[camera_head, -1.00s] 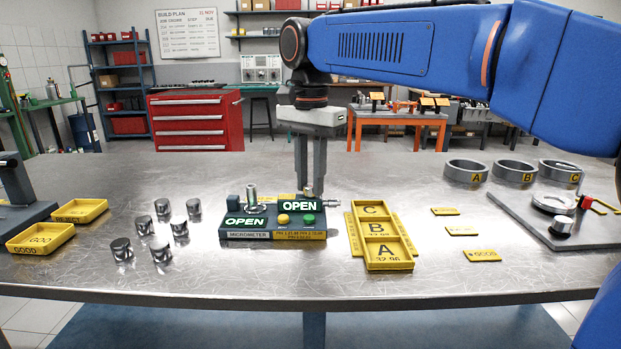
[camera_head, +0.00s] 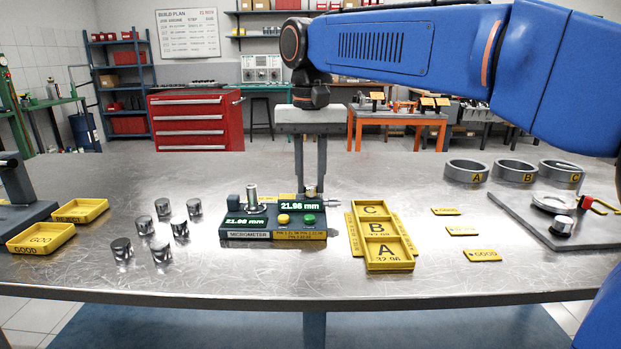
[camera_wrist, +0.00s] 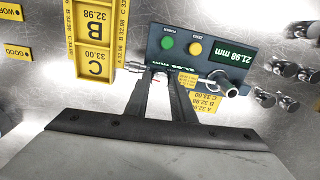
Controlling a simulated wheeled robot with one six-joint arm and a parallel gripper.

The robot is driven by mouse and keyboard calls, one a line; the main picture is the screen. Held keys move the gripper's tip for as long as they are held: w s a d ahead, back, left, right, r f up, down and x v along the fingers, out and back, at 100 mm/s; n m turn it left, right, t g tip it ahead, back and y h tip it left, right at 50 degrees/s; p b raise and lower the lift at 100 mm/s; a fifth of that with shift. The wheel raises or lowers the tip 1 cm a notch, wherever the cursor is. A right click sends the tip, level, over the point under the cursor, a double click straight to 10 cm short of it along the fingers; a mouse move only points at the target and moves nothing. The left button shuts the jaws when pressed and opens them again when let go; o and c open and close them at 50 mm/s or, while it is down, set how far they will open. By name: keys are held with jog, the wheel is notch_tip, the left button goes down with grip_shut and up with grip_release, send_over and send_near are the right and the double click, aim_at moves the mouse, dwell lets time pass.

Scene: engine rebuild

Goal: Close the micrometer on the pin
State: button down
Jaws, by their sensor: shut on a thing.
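The micrometer (camera_head: 250,235) stands on the steel table, a dark block whose two displays read 21.98 mm. It also shows in the wrist view (camera_wrist: 205,35). An upright metal pin (camera_head: 252,196) stands at its left behind the front display; it shows in the wrist view (camera_wrist: 229,89) too. My gripper (camera_head: 311,193) points down at the micrometer's right end. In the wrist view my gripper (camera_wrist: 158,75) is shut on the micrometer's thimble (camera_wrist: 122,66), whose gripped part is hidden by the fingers.
Several metal cylinders (camera_head: 161,249) stand left of the micrometer. A yellow tray with A, B and C compartments (camera_head: 390,266) lies close on the right. GOOD (camera_head: 40,240) and REJECT (camera_head: 80,211) trays are at the far left. Grey rings (camera_head: 466,172) sit at the back right.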

aim_at(311, 186)
jog(key=shift+n, duration=0.5)
jog(key=c, duration=1.5)
grip_release()
notch_tip(311, 186, up, 17)
jog(key=shift+r, duration=0.15)
jog(key=shift+s, duration=0.1)
